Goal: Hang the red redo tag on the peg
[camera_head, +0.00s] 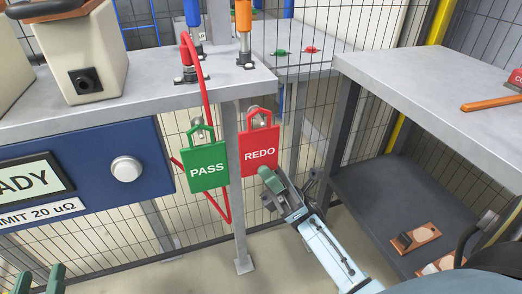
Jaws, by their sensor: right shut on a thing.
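The red REDO tag (259,152) hangs upright just below the front edge of the grey bench, right of the green PASS tag (208,168). A silver peg (257,120) shows inside the red tag's handle loop; I cannot tell whether the loop rests on it. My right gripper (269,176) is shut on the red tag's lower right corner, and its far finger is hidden. The PASS tag's loop is around another silver peg (198,131). My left gripper (40,281) is at the bottom left edge, its two green fingertips apart and empty.
A red cable (206,85) loops from the bench top (140,92) down behind the tags. A blue panel (95,170) with a round knob is at left.

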